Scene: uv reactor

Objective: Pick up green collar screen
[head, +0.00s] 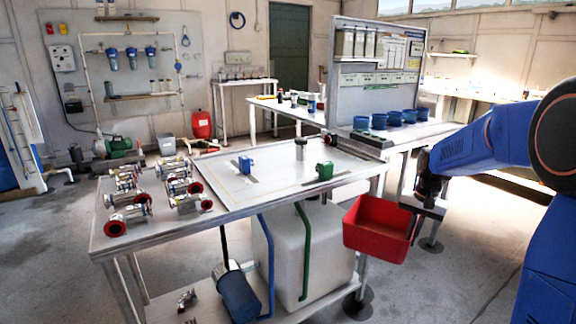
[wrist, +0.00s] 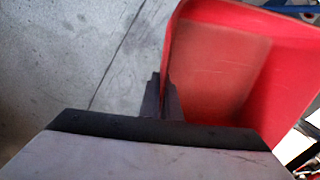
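Several metal screen-like cylinders (head: 128,220) with red ends lie at the left of the workbench (head: 240,200) in the head view. I cannot pick out a green collar on any of them at this size. My gripper (head: 424,194) points down beyond the bench's right end, close to a red bin (head: 365,228). In the wrist view my gripper's fingers (wrist: 164,98) are close together, with nothing clear between them. They are at the left rim of the red bin (wrist: 215,70); I cannot tell whether they touch it.
A blue valve block (head: 245,165) and a green one (head: 325,171) stand on the bench. A white tank (head: 290,262) and a blue cylinder (head: 238,296) are below. Blue cups (head: 395,118) stand on the bench behind. Open floor (head: 465,250) lies at the right.

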